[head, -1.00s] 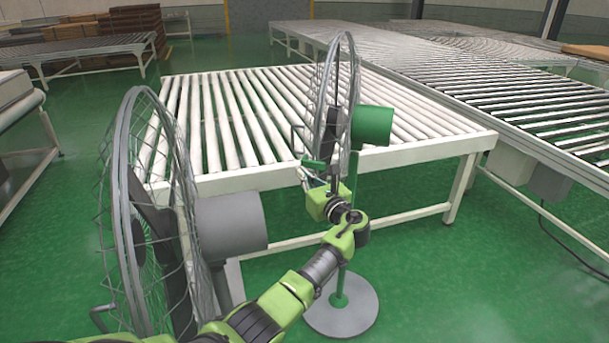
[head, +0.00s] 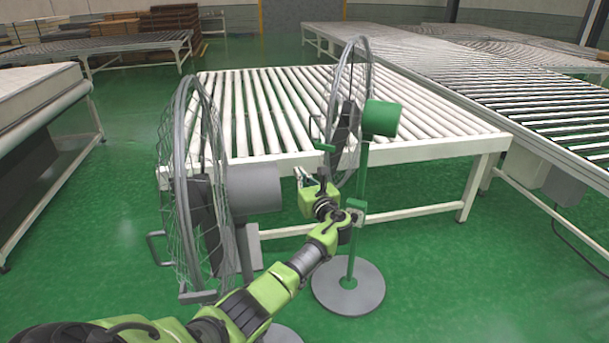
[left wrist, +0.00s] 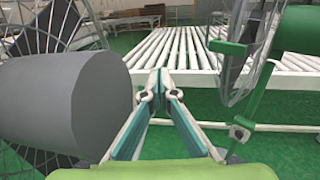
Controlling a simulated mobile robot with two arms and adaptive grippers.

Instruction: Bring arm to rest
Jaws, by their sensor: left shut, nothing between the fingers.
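My left arm reaches in from the bottom left of the head view, with its green links stretched forward between two standing fans. My left gripper (head: 301,176) is shut and empty, in front of the near edge of the white roller table. In the left wrist view its fingers (left wrist: 160,78) meet at the tips with nothing between them. My right gripper is not in view.
A grey fan (head: 252,187) stands left of my gripper and a green fan (head: 380,118) right of it, both close. The roller table (head: 420,150) lies beyond. A mattress (head: 35,92) rests on a conveyor at the left. Green floor is free between.

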